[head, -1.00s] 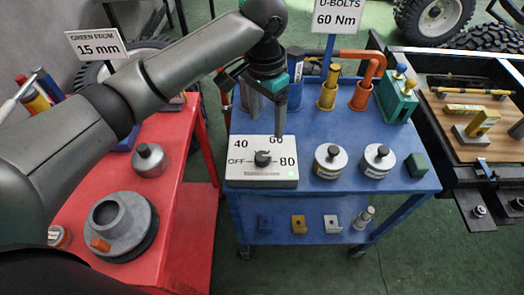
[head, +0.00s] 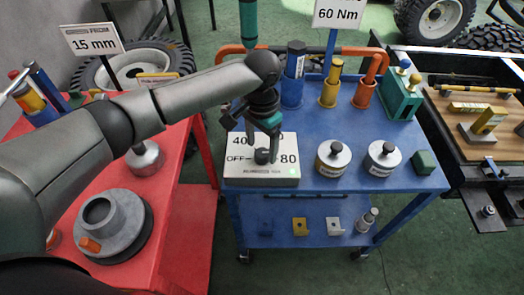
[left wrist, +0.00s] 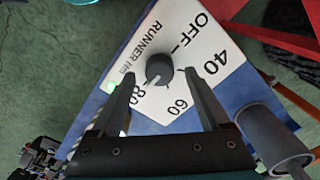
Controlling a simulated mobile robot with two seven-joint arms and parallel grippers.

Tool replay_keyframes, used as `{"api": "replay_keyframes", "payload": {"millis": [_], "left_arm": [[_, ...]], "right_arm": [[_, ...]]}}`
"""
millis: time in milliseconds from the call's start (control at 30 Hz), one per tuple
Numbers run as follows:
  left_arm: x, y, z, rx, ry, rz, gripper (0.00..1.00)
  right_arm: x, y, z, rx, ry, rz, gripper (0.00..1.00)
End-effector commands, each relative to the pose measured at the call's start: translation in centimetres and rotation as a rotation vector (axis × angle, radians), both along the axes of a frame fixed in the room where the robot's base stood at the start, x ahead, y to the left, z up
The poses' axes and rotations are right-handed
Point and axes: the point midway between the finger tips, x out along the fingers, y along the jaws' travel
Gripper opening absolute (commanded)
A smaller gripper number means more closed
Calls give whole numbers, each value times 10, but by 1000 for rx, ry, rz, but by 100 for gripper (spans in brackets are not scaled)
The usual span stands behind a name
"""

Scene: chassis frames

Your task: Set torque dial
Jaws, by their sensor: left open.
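The torque dial's white box (head: 240,177) sits on the blue table's front left part. Its black knob (head: 262,157) stands in the middle, ringed by OFF, 40, 60 and 80. My left gripper (head: 263,147) is above the box, open, pointing down, its fingertips around the knob. In the left wrist view, the knob (left wrist: 160,68) lies between the open fingers (left wrist: 158,76) with gaps on both sides. A pale mark on the knob points roughly towards 80. The 60 label is hidden by the gripper in the head view. My right gripper is not in view.
A sign reading 60 Nm (head: 338,12) stands behind the blue table (head: 320,120). Two silver weights (head: 332,160) and a green block (head: 424,162) stand right of the box. Coloured holders line the back. A red table (head: 185,215) is on the left.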

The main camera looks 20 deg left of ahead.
Motion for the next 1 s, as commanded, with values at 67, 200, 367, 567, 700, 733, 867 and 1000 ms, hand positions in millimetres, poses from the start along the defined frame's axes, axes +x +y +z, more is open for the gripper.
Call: {"api": "replay_keyframes", "payload": {"millis": [67, 200, 367, 567, 700, 733, 867, 1000], "left_arm": [[0, 0, -9, -1, 0, -1, 79], [0, 0, -14, -1, 0, 0, 79], [0, 0, -14, -1, 0, -1, 79], [0, 0, -14, -1, 0, -1, 67], [0, 0, -14, -1, 0, -1, 51], [0, 0, -14, -1, 0, -1, 48], [0, 0, -14, 0, -1, 0, 33], [0, 0, -14, 0, -1, 0, 18]], "right_arm": [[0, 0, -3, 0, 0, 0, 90], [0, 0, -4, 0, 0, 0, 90], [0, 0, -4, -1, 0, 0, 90], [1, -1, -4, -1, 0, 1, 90], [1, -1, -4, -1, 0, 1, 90], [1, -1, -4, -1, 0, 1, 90], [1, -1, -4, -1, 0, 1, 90], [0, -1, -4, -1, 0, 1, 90]]}}
